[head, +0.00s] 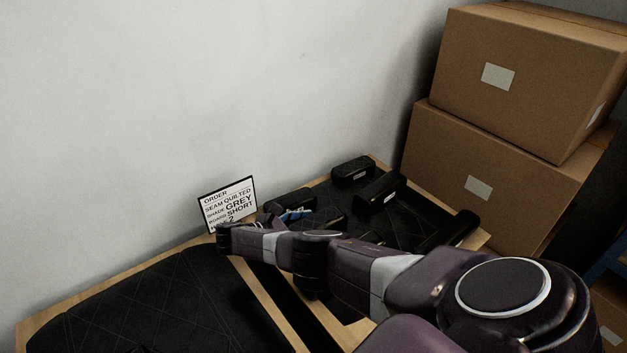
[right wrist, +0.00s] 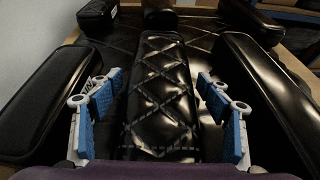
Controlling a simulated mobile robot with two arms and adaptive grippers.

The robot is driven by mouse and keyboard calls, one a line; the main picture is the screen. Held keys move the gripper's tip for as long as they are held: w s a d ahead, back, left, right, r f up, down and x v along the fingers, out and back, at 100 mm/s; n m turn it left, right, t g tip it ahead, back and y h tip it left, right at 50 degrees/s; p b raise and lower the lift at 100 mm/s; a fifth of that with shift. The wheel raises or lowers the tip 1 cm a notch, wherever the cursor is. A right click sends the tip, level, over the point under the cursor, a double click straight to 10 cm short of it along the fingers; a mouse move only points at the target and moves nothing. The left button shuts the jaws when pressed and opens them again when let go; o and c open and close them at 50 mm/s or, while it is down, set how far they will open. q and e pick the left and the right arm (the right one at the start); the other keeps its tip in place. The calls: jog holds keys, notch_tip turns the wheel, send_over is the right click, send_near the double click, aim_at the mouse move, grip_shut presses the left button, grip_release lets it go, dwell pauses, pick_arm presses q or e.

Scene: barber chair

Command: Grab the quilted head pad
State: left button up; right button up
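A black quilted head pad (right wrist: 160,95) with diamond stitching lies in the middle of the right wrist view, its long side running away from me. My right gripper (right wrist: 160,105) is open, with one blue-padded finger on each side of the pad. I see gaps between the fingers and the pad. In the head view my right gripper (head: 296,214) is small and partly hidden by my own arm, low over the dark pads. My left gripper is not in view.
Other black pads lie close on the left (right wrist: 45,95) and right (right wrist: 270,90), with more behind (head: 352,171) (head: 381,190). An order card (head: 229,203) reading quilted, grey, short stands by the wall. Cardboard boxes (head: 485,165) are stacked at right. A quilted black panel (head: 150,305) lies at front left.

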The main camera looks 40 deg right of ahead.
jog(key=c, duration=1.2)
jog(key=shift+c, duration=0.2)
